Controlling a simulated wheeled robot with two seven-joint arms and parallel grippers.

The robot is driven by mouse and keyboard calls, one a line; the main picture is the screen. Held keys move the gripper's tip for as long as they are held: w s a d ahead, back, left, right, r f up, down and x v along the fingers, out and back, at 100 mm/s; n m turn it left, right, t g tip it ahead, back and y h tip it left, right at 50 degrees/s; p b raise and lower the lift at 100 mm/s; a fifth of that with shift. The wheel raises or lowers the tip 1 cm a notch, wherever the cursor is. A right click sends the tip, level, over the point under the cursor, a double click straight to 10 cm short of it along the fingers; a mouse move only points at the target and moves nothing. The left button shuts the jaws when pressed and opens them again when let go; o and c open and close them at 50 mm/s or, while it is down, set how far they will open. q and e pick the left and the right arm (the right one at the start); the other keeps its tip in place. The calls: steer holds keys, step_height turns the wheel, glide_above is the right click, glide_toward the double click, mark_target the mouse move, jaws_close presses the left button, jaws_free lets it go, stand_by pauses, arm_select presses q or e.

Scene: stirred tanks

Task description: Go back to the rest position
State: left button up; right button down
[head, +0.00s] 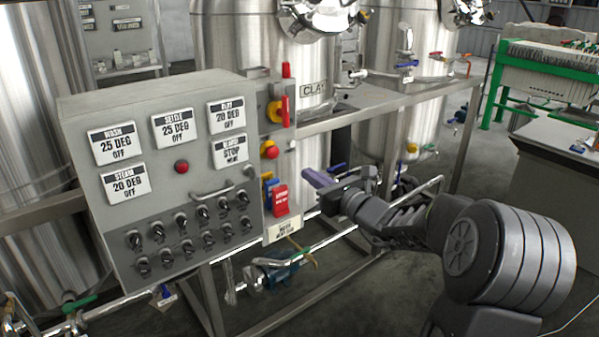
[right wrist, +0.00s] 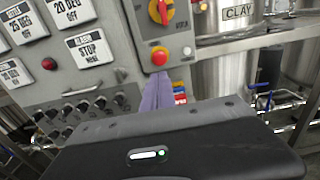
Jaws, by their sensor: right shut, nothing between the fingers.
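My right gripper (head: 312,177) reaches in from the right in the head view. Its purple fingers are shut and empty. The fingertips point toward the side of the grey control box, with a visible gap to the right of the red switch (head: 280,199). In the right wrist view the purple fingers (right wrist: 157,94) show together, below the red button (right wrist: 159,56) on the box's side. My left gripper is not in view.
The grey control box (head: 75,200) carries labelled displays and several knobs. Behind it stand steel tanks, one labelled CLAY (head: 314,88), with a steel frame rail (head: 400,97). Pipes and a blue pump (head: 278,270) lie below. Open floor shows around my right arm.

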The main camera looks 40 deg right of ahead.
steer(key=shift+s, duration=0.5)
steer(key=s+a+f+n+g, duration=0.45)
steer(key=a+f+n, duration=0.2)
steer(key=f, duration=0.65)
steer(key=s+a+f+n+g+y+p, duration=0.1)
steer(key=s+a+f+n+g, duration=0.35)
steer(key=f+n, duration=0.6)
steer(key=s+a+f+n+g, duration=0.4)
steer(key=a+f+g, duration=0.15)
steer(key=f, duration=1.05)
steer(key=s+a+f+n+g+y, duration=0.1)
steer(key=s+a+n, duration=0.3)
steer(key=a, duration=0.4)
steer(key=s+a+f+n+y+p, duration=0.1)
steer(key=s+a+f+n, duration=0.2)
steer(key=a, duration=0.6)
steer(key=s+a+f+n+g+y, duration=0.1)
steer(key=s+a+f+n, duration=0.2)
steer(key=s+a+n, duration=0.3)
steer(key=a, duration=0.2)
steer(key=shift+s+a+g+y+p, duration=0.3)
steer(key=shift+a+g+p, duration=0.05)
steer(key=shift+a+p, duration=0.05)
